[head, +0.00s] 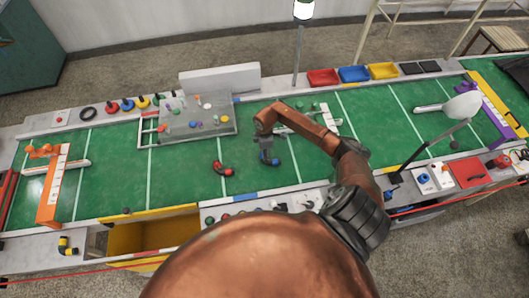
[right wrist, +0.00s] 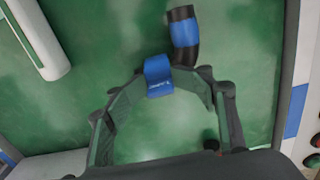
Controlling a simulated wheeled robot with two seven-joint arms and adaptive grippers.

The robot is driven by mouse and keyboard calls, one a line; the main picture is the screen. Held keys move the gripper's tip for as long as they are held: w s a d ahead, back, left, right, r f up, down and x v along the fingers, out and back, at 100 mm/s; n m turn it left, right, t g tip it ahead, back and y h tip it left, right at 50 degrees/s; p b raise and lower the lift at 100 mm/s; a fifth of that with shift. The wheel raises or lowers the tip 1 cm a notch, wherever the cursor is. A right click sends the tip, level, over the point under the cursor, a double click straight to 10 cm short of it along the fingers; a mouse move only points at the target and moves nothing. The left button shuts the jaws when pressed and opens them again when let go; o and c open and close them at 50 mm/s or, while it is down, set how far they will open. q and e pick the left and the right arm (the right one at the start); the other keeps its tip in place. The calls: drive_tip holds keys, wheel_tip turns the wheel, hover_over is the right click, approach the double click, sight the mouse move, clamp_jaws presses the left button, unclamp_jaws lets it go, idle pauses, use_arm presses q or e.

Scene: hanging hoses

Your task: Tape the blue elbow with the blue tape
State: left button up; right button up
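The blue elbow (right wrist: 184,32) shows in the right wrist view as a bent dark tube with a blue band. It lies on the green mat just beyond my right fingertips and appears apart from them. In the head view the blue elbow (head: 270,160) is small, below the end of my right arm. My right gripper (right wrist: 160,78) has its curved fingers closed around a small blue piece with pale lettering, which looks like the blue tape (right wrist: 158,74). In the head view my right gripper (head: 265,142) is hard to make out. My left gripper is not in view.
A red-ended elbow (head: 222,168) lies to the left on the mat. A grey board (head: 205,128) with coloured pegs stands behind it. A white tube (right wrist: 35,35) lies beyond my right gripper. An open yellow bin (head: 150,233) is at the near edge. Coloured trays line the back.

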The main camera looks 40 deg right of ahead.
drive_tip(key=shift+o, duration=0.2)
drive_tip(key=shift+s+f, duration=0.15)
drive_tip(key=shift+s, duration=0.15)
drive_tip(key=shift+w+r, duration=0.1)
drive_tip(key=shift+r, duration=0.4)
wheel_tip(320, 180, up, 11)
drive_tip(key=shift+r, duration=0.15)
drive_tip(key=shift+c, duration=0.2)
